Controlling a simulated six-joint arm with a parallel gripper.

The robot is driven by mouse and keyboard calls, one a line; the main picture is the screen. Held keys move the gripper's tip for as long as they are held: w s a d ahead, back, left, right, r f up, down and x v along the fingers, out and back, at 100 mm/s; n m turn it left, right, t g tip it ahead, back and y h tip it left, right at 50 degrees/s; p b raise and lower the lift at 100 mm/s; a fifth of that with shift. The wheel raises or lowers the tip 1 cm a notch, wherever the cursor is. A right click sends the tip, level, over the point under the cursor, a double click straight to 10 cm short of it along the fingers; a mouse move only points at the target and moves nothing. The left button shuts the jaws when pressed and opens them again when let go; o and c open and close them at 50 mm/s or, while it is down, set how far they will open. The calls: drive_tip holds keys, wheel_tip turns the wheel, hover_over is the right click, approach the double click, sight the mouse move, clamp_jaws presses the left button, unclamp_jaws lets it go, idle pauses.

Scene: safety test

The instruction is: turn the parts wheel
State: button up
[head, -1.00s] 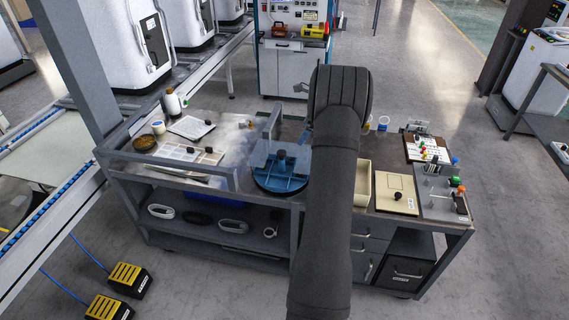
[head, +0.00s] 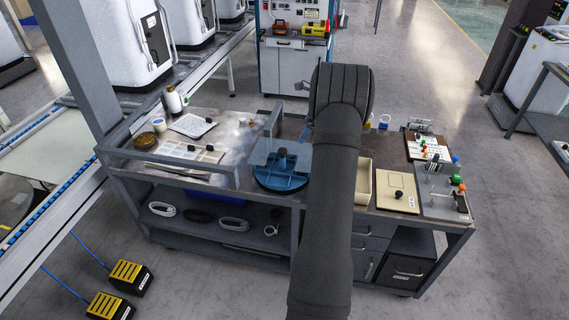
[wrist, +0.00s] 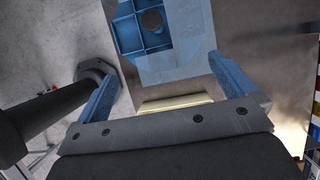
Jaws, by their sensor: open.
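The parts wheel (head: 291,180) is a round blue tray with a dark knob (head: 282,153), at the middle of the bench's front edge. A clear pale panel (head: 262,150) covers part of it. In the wrist view the blue wheel (wrist: 127,33) shows its square compartments and the round knob (wrist: 152,20), seen through the panel. My gripper (wrist: 163,66) is open and empty, its two blue fingers wide apart, with the wheel past the fingertips. In the head view my dark arm hides most of the gripper; a small blue part shows at its left edge.
A grey rail (head: 180,160) edges the bench's left side. A cream bin (head: 363,184) and a cream box with a black knob (head: 397,190) stand right of my arm. Coloured knobs (head: 457,180) are at the far right. Yellow pedals (head: 130,276) lie on the floor.

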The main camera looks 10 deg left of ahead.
drive_tip(key=c, duration=0.4)
drive_tip(key=shift+s+a+r+m, duration=0.15)
drive_tip(key=shift+r+m, duration=0.1)
drive_tip(key=shift+m, duration=0.05)
drive_tip(key=shift+c, duration=1.4)
drive_tip(key=s+a+r+m+t, duration=0.1)
drive_tip(key=m, duration=0.1)
drive_tip(key=s+a+r+m+t+h, duration=0.1)
drive_tip(key=s+r+m, duration=0.1)
drive_tip(key=m, duration=0.1)
drive_tip(key=s+a+r+m+t, duration=0.1)
drive_tip(key=s+r+m, duration=0.1)
drive_tip(key=shift+m, duration=0.3)
drive_tip(key=c, duration=0.3)
approach(283, 150)
drive_tip(key=shift+m, duration=0.4)
drive_tip(key=x, duration=0.8)
drive_tip(key=shift+a+f, duration=0.2)
drive_tip(key=shift+f, duration=0.05)
clamp_jaws()
